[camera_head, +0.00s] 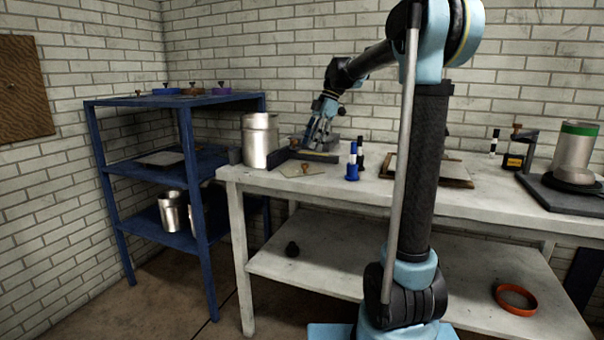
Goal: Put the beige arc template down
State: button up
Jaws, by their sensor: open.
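A flat beige piece with a small brown knob, which looks like the beige arc template (291,171), lies on the left part of the white workbench (262,183), near its front edge. My gripper (315,143) is open, above and behind the beige piece and apart from it in the picture. It is over a dark grey item with a yellowish strip (318,156). Whether the fingers touch that item is too small to tell.
A metal pipe (260,140) stands left of my gripper. Blue-and-white (352,162) and dark bottles stand to its right. A brown-framed board (455,173) lies partly behind my arm. A green-banded pipe (575,152) stands far right. A blue shelf (190,150) is at left.

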aim_at(305, 164)
jog(key=shift+x, duration=3.85)
jog(key=shift+w+d+f, duration=0.1)
jog(key=shift+w+d, duration=0.05)
grip_shut()
